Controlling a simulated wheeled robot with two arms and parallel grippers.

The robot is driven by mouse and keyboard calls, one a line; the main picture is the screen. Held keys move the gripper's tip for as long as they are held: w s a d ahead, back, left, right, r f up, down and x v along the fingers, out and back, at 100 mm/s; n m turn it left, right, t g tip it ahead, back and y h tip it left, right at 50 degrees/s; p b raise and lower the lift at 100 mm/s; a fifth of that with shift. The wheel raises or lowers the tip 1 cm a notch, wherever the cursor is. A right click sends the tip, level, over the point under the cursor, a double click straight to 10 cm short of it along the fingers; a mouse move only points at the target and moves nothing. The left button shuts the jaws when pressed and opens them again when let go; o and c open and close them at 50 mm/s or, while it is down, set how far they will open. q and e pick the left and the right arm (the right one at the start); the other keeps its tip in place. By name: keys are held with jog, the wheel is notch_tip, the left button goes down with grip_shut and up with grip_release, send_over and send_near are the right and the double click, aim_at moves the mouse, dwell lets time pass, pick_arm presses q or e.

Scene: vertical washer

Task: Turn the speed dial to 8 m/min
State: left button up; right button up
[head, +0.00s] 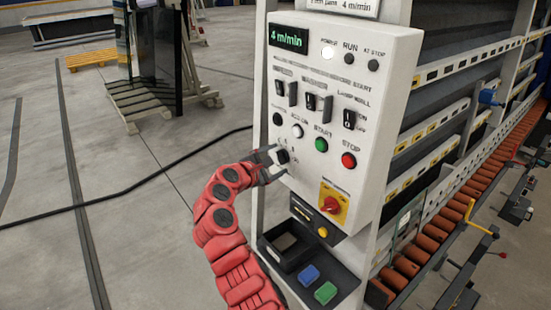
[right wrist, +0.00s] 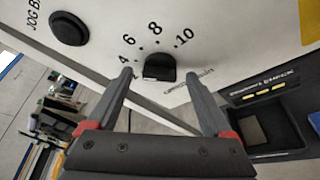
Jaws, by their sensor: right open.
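The speed dial (right wrist: 158,68) is a small black knob on the white control panel (head: 385,62), with the numbers 4, 6, 8 and 10 printed around it in the right wrist view. In the head view the dial (head: 283,157) sits low on the panel's left side. Its pointer is too small to read surely. The green display (head: 289,36) reads 4 m/min. My right gripper (head: 277,163) is open at the dial; in the right wrist view its fingertips (right wrist: 160,78) stand either side of the knob. Contact cannot be told. My left gripper is not in view.
Close above the dial are a white button (head: 297,131), a green START button (head: 321,145) and a red STOP button (head: 348,160). A red rotary switch (head: 331,205) on yellow is at lower right. A black tray (head: 278,252) juts out below. Open floor lies left.

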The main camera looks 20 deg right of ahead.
grip_shut()
jog(key=shift+d+f+m+b, duration=0.1)
jog(key=shift+f+m+b, duration=0.25)
jog(key=shift+b, duration=0.5)
jog(key=shift+f+m+t+h+b, duration=0.15)
jog(key=shift+m+t+h+b, duration=0.5)
jog(key=shift+m+b, duration=2.55)
jog(key=shift+f+m+t+h+b, duration=0.1)
jog(key=shift+m+t+h+b, duration=1)
jog(key=shift+b, duration=3.7)
jog(key=shift+f+m+g+h+b, duration=0.15)
jog(key=shift+m+h+b, duration=0.3)
jog(key=shift+m+b, duration=2.95)
jog(key=shift+n+b, duration=0.55)
jog(key=shift+b, duration=0.05)
grip_release()
jog(key=shift+r, duration=0.1)
